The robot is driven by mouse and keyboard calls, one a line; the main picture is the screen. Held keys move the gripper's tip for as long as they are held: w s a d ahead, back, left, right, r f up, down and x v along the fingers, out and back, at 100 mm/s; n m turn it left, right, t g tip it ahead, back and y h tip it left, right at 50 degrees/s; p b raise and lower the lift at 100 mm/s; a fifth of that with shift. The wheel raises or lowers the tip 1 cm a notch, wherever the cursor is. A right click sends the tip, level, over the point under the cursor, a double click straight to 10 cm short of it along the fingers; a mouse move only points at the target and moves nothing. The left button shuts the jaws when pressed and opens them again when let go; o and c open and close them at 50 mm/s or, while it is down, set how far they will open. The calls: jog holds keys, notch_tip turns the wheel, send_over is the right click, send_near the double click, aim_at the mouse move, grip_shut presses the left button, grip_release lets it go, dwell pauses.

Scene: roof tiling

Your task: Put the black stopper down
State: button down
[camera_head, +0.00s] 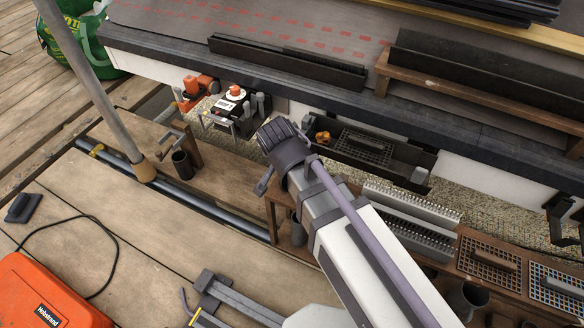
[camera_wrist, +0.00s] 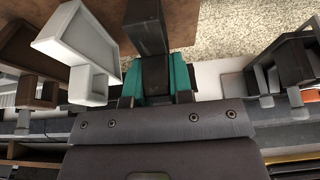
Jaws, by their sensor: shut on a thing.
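In the wrist view, my gripper (camera_wrist: 155,78) has teal pads closed on a dark, narrow piece, the black stopper (camera_wrist: 146,32). The stopper points up the picture, away from the grey gripper body, with a brown surface and speckled ground behind it. Its lower end is hidden between the pads. In the head view, my arm reaches from the lower right to the middle of the picture. My gripper's fingers and the stopper are hidden behind the wrist there, so I cannot tell whether the stopper touches anything.
In the wrist view, a white bracket-like piece (camera_wrist: 82,48) and a brown one (camera_wrist: 32,65) stand at left, a dark one (camera_wrist: 285,65) at right.

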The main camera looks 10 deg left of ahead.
jog(key=shift+f, duration=0.1)
jog(key=c, duration=1.5)
grip_release()
jog(key=shift+f, duration=0.1)
jog(key=o, duration=0.5)
jog(key=shift+r, duration=0.45)
jog(key=p+v, duration=1.1)
jog(key=shift+s+r, duration=0.2)
jog(key=shift+s, duration=0.1)
